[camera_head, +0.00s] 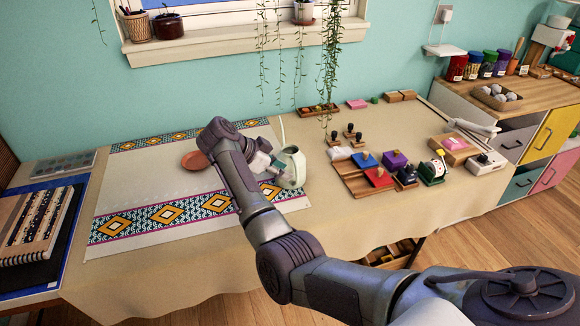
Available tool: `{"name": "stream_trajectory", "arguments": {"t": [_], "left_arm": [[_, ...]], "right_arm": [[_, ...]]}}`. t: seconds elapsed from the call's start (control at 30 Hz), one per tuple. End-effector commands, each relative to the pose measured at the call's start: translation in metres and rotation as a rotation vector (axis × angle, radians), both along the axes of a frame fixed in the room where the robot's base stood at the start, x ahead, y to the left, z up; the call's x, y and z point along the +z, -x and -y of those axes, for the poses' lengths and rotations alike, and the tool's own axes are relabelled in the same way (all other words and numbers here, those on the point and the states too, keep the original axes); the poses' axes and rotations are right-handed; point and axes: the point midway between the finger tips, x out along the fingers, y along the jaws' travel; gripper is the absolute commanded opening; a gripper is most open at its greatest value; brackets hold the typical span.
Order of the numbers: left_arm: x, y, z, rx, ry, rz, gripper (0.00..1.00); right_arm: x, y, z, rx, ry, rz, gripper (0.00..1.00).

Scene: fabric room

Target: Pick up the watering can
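The watering can (295,168) is pale green-white with a thin spout rising at the back. It stands upright at the right edge of the patterned runner on the table. My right arm reaches in from the lower right, and its gripper (276,172) is at the can's left side, close to or touching it. The fingers are small and partly hidden by the wrist and can, so I cannot tell whether they are closed on it. My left gripper is not in view.
A terracotta saucer (195,160) lies left of my wrist. Right of the can are a wooden tray (352,183) with coloured blocks and several stamps. Trailing plants (330,75) hang from the windowsill above. The runner's left part (140,175) is clear.

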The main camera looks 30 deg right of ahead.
Motion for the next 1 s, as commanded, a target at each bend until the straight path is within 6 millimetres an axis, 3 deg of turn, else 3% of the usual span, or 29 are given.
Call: {"name": "stream_trajectory", "arguments": {"t": [0.1,0.47,0.7,1.0], "left_arm": [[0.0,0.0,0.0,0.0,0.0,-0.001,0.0],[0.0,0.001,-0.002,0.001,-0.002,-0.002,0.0],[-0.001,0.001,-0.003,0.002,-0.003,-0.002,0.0],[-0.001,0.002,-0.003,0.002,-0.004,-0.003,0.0]], "right_arm": [[-0.015,0.002,0.016,-0.002,0.004,-0.001,0.33],[-0.035,0.003,0.036,-0.001,0.005,0.001,0.33],[-0.06,0.006,0.062,-0.002,0.006,0.002,0.33],[-0.066,0.005,0.067,0.001,0.004,0.004,0.31]]}}
